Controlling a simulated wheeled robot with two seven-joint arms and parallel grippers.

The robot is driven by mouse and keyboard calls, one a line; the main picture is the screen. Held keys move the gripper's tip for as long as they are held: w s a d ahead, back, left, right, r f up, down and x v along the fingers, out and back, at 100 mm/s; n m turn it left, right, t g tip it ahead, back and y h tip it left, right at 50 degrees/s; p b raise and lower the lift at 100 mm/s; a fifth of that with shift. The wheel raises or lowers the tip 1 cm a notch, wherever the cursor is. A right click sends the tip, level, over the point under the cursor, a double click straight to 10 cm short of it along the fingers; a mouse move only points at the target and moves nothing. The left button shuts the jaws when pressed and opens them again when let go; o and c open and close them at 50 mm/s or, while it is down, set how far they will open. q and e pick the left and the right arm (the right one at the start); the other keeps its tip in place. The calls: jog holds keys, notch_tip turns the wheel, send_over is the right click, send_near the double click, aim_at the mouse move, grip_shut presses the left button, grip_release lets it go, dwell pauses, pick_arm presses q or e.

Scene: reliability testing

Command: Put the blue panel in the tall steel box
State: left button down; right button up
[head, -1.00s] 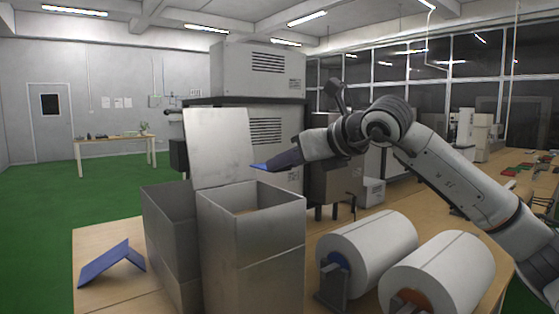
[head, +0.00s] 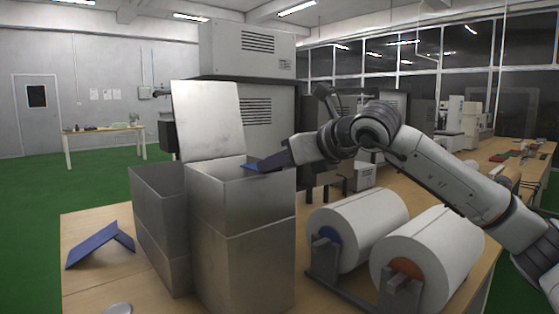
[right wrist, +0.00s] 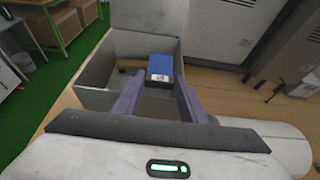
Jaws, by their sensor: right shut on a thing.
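The tall steel box (head: 245,262) stands on the table with its top open and a raised metal sheet (head: 208,122) at its back. My right gripper (head: 284,160) reaches in from the right, at the box's rim. It is shut on a small blue panel (head: 258,165), which is over the box opening. The right wrist view shows the blue panel (right wrist: 160,67) between the tips of the two fingers, with the steel box's walls (right wrist: 100,70) around it. A second, bent blue panel (head: 100,243) lies on the table at the left. My left gripper is not in view.
Another open steel box (head: 160,215) stands directly left of the tall one. Two white rolls (head: 360,225) on stands are at the right. A large grey machine (head: 250,50) stands behind. The table's left front has some clear room.

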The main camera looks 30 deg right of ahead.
jog(key=o, duration=1.1)
jog(key=shift+r, duration=0.1)
jog(key=shift+d, duration=0.1)
jog(key=a+v, duration=0.1)
jog(key=v, duration=0.9)
jog(key=shift+s+d+b, duration=0.25)
jog(key=shift+d+b, duration=0.05)
jog(key=shift+b, duration=0.05)
